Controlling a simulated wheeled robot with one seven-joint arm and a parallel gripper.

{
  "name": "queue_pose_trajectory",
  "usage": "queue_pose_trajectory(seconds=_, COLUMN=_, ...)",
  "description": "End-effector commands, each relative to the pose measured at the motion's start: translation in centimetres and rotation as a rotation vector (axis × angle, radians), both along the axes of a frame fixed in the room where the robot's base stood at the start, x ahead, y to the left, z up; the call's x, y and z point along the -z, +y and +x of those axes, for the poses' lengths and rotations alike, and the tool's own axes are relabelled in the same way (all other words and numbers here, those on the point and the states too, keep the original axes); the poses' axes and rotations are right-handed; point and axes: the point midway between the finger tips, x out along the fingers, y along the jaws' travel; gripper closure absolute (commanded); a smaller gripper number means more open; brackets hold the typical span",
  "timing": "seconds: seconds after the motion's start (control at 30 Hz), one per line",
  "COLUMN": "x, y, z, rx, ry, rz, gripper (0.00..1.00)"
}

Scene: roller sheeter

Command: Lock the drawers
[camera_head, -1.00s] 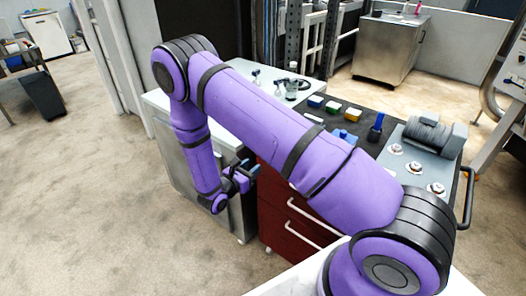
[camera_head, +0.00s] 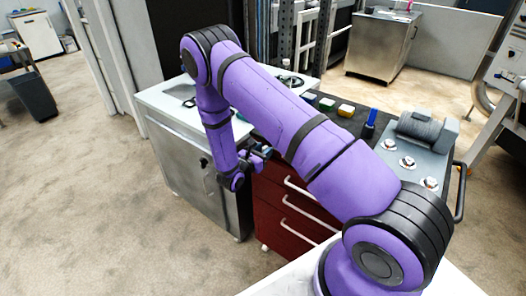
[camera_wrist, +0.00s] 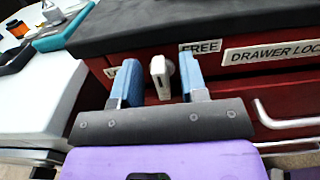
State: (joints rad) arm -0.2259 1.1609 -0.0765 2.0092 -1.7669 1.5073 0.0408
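The red drawer cabinet (camera_head: 290,205) stands under a dark top, with white bar handles on its front. In the wrist view its upper front (camera_wrist: 222,72) carries a "DRAWER LOCK" label (camera_wrist: 275,52) and a "FREE" label (camera_wrist: 201,46). A partly hidden label (camera_wrist: 112,72) is at left. A white lock lever (camera_wrist: 160,77) stands nearly upright between these two smaller labels. My gripper (camera_wrist: 158,62) is open, its blue fingers on either side of the lever with gaps showing. In the head view my gripper (camera_head: 259,154) is at the cabinet's upper left front; the lever is hidden there.
A grey metal cabinet (camera_head: 190,170) with a pale top stands directly left. A white drawer handle (camera_wrist: 285,122) protrudes below right of my gripper. Open floor lies at left.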

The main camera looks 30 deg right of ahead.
Motion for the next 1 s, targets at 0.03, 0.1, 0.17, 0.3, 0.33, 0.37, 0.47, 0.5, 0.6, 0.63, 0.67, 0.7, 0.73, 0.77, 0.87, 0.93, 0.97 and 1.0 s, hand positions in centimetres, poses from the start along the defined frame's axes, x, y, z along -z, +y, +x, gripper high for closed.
queue_pose_trajectory(seconds=0.03, x=0.00, y=0.01, z=0.00, rx=0.000, ry=0.000, rz=0.000, gripper=0.61)
queue_pose_trajectory(seconds=0.1, x=0.00, y=0.02, z=0.00, rx=0.000, ry=0.000, rz=0.000, gripper=0.74)
queue_pose_trajectory(seconds=0.17, x=0.00, y=0.02, z=-0.01, rx=0.000, ry=0.000, rz=0.000, gripper=0.88)
queue_pose_trajectory(seconds=0.3, x=-0.01, y=0.04, z=-0.01, rx=0.000, ry=0.001, rz=0.000, gripper=0.94)
queue_pose_trajectory(seconds=0.33, x=-0.01, y=0.04, z=-0.01, rx=0.000, ry=0.002, rz=-0.001, gripper=0.94)
queue_pose_trajectory(seconds=0.37, x=-0.01, y=0.04, z=-0.01, rx=0.000, ry=0.004, rz=-0.002, gripper=0.94)
queue_pose_trajectory(seconds=0.47, x=-0.01, y=0.07, z=0.03, rx=-0.001, ry=0.018, rz=-0.009, gripper=0.94)
queue_pose_trajectory(seconds=0.5, x=-0.02, y=0.08, z=0.03, rx=-0.001, ry=0.027, rz=-0.012, gripper=0.94)
queue_pose_trajectory(seconds=0.6, x=-0.02, y=0.12, z=0.07, rx=-0.001, ry=0.063, rz=-0.027, gripper=0.94)
queue_pose_trajectory(seconds=0.63, x=-0.02, y=0.14, z=0.10, rx=-0.001, ry=0.076, rz=-0.032, gripper=0.94)
queue_pose_trajectory(seconds=0.67, x=-0.01, y=0.15, z=0.11, rx=-0.001, ry=0.092, rz=-0.039, gripper=0.94)
queue_pose_trajectory(seconds=0.7, x=-0.02, y=0.17, z=0.13, rx=-0.001, ry=0.116, rz=-0.049, gripper=0.94)
queue_pose_trajectory(seconds=0.73, x=-0.01, y=0.19, z=0.15, rx=-0.001, ry=0.134, rz=-0.057, gripper=0.94)
queue_pose_trajectory(seconds=0.77, x=-0.01, y=0.20, z=0.18, rx=-0.002, ry=0.156, rz=-0.066, gripper=0.94)
queue_pose_trajectory(seconds=0.87, x=0.00, y=0.27, z=0.28, rx=-0.003, ry=0.232, rz=-0.097, gripper=0.94)
queue_pose_trajectory(seconds=0.93, x=0.02, y=0.30, z=0.33, rx=-0.002, ry=0.292, rz=-0.122, gripper=0.94)
queue_pose_trajectory(seconds=0.97, x=0.03, y=0.32, z=0.36, rx=-0.002, ry=0.318, rz=-0.133, gripper=0.94)
queue_pose_trajectory(seconds=1.0, x=0.04, y=0.31, z=0.40, rx=-0.002, ry=0.354, rz=-0.147, gripper=0.94)
